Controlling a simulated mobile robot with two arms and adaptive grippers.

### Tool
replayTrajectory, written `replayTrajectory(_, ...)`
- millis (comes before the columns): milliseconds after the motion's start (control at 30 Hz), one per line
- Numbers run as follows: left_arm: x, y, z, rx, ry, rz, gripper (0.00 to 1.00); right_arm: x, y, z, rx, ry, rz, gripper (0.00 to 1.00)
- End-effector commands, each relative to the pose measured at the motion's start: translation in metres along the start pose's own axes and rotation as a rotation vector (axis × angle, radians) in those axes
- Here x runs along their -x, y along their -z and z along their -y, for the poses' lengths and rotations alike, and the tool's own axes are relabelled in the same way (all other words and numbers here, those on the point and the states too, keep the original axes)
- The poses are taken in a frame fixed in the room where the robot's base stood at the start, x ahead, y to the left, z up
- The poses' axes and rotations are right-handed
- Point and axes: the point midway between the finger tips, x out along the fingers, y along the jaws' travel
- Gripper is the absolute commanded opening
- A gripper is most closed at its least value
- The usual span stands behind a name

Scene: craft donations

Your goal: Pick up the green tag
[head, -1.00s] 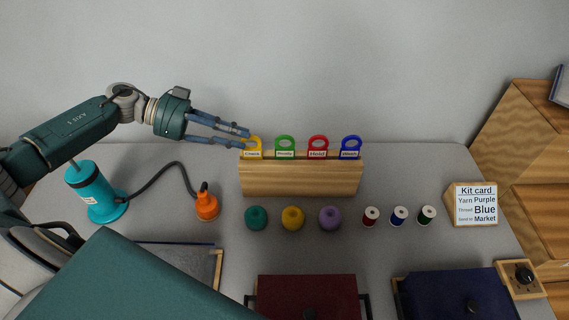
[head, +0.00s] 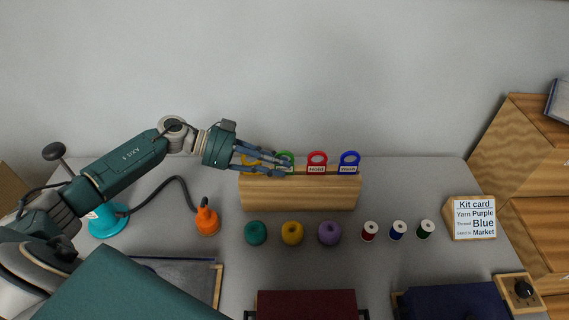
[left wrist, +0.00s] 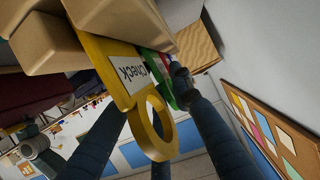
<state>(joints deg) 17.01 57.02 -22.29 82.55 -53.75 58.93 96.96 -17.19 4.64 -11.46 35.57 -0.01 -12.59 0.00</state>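The green tag (head: 287,156) stands in the wooden rack (head: 300,194), second from the left, with its label and lower part hidden behind my left fingers. My left gripper (head: 290,166) is open, its fingertips at the green tag in the head view. In the left wrist view, the green tag (left wrist: 158,68) is partly hidden behind the yellow "Check" tag (left wrist: 120,72), which stands closer to the camera between the spread fingers. I cannot tell whether a finger touches the green tag. My right gripper is not in view.
A red tag (head: 317,158) and a blue tag (head: 349,158) stand right of the green one. Yarn balls (head: 292,233) and thread spools (head: 397,230) lie in front of the rack. An orange-based cabled tool (head: 207,220) stands left. A kit card (head: 474,218) is at right.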

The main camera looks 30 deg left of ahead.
Motion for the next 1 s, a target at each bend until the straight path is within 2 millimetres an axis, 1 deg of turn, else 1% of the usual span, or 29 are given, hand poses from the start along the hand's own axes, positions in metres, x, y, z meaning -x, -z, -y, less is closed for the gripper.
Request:
replayTrajectory(67,-0.004,0.000,0.000,0.001,0.000,0.000,0.22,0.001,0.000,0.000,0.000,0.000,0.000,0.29)
replayTrajectory(267,-0.005,-0.001,0.000,0.001,0.000,0.001,0.22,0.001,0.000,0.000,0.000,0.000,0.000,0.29)
replayTrajectory(300,-0.005,-0.001,0.000,0.001,0.000,0.001,0.18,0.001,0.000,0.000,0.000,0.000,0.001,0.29)
replayTrajectory(400,-0.005,-0.001,0.000,0.001,0.000,0.001,0.00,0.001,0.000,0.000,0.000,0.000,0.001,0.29)
replayTrajectory(800,-0.004,0.001,0.000,0.000,0.000,0.001,0.00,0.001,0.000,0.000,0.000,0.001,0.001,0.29)
replayTrajectory(933,-0.001,0.007,0.001,-0.001,0.001,0.001,0.00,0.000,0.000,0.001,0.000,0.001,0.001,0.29)
replayTrajectory(1000,0.002,0.014,0.001,-0.004,0.001,0.002,0.00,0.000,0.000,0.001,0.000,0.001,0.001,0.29)
